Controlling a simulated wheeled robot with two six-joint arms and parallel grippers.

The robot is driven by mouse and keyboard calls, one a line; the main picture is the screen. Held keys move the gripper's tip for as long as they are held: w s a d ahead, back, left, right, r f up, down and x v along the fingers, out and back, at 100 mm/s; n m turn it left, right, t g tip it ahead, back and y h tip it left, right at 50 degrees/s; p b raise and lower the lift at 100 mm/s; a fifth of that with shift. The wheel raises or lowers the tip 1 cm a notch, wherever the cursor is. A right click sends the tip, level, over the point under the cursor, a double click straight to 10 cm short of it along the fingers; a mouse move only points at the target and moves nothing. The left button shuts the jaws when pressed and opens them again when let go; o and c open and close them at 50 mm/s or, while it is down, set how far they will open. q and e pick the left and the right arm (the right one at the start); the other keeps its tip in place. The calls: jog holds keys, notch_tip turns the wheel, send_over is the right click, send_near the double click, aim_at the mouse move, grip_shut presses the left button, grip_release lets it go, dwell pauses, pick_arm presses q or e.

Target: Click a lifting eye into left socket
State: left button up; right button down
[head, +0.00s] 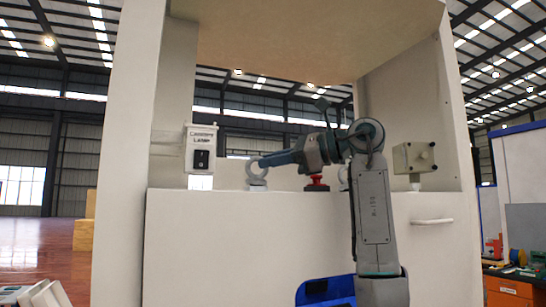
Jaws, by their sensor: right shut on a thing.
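My right gripper (266,160) reaches in from the right and points left above the cabinet's ledge. It is shut on a pale grey lifting eye (256,183), whose ring is at the fingertips. The eye's base is at or just above the ledge's top edge; I cannot tell whether it is seated in the left socket, which I cannot make out. A second pale ring-like part (343,174) shows on the right, partly hidden behind my right arm. My left gripper is out of view.
A red button (316,180) on a dark base stands just under my right arm. A switch box labelled as a lamp (201,155) is on the left, a grey box (414,157) on the right. The white front panel (230,240) has a handle (432,221). A blue bin (318,290) is below.

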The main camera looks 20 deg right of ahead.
jog(key=shift+w+f, duration=0.25)
jog(key=shift+f, duration=0.25)
jog(key=c, duration=1.6)
grip_release()
jog(key=shift+d, duration=0.1)
jog(key=shift+c, duration=0.2)
jog(key=shift+o, duration=1.2)
jog(key=shift+w+d+f, duration=0.1)
jog(key=shift+w+f, duration=0.05)
jog(key=shift+w, duration=0.25)
jog(key=shift+w+d+f, duration=0.1)
jog(key=shift+w, duration=0.25)
jog(key=shift+s, duration=0.1)
jog(key=o, duration=0.5)
jog(key=shift+s+r, duration=0.3)
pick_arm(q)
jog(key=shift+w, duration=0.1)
pick_arm(e)
jog(key=shift+w, duration=0.2)
